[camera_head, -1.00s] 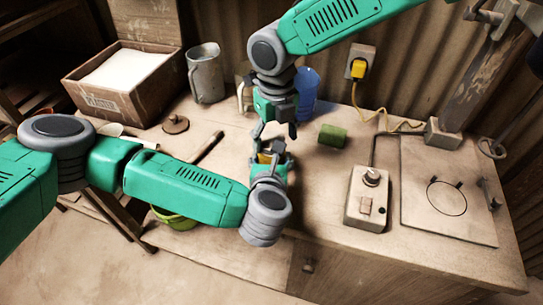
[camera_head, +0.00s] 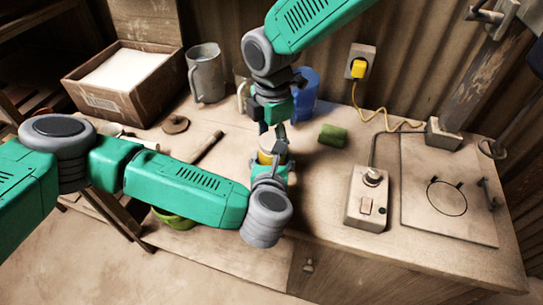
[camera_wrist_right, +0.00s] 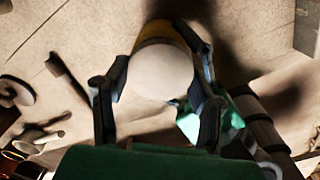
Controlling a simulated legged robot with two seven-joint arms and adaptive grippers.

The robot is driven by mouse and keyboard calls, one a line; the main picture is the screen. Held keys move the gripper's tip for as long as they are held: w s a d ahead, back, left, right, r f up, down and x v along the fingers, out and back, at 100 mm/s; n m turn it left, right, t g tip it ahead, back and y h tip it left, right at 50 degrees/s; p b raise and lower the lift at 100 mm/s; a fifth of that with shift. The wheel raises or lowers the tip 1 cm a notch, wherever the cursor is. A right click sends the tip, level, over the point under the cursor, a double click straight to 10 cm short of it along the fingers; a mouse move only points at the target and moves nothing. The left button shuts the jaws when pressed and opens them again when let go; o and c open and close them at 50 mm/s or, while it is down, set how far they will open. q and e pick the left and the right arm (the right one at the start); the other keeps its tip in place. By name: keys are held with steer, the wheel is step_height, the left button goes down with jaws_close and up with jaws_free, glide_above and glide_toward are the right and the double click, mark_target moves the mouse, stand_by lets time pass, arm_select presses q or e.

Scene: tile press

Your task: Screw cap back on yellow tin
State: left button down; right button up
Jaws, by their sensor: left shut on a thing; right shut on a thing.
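The yellow tin (camera_head: 265,157) stands upright near the middle of the workbench. My left gripper (camera_head: 269,166) is shut on its body from the front. A pale round cap (camera_wrist_right: 162,72) is at the tin's top, and the tin's yellow side (camera_wrist_right: 165,32) shows behind it in the right wrist view. My right gripper (camera_head: 272,132) points down from above and is shut on the cap, with a finger on each side. It also shows in the right wrist view (camera_wrist_right: 160,90). Whether the cap sits flush on the tin is hidden.
Behind my right gripper are a blue container (camera_head: 305,95) and a grey metal mug (camera_head: 206,75). A green cylinder (camera_head: 333,135) lies to the right, near a switch box (camera_head: 367,200). A wooden box (camera_head: 125,95), a brown lid (camera_head: 175,124) and a wooden-handled tool (camera_head: 206,148) are left.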

steer(key=m, duration=0.2)
steer(key=shift+s+d+f+m, duration=0.15)
steer(key=shift+s+d+m, duration=0.05)
steer(key=shift+m, duration=0.2)
steer(key=o, duration=1.3)
steer(key=shift+c, duration=0.2)
steer(key=shift+a, duration=0.1)
steer(key=shift+a+r, duration=0.1)
steer(key=shift+r, duration=0.2)
step_height(320, 180, up, 4)
steer(key=shift+w+r, duration=0.1)
steer(key=shift+r, duration=0.1)
steer(key=shift+f, duration=0.1)
steer(key=shift+c, duration=0.2)
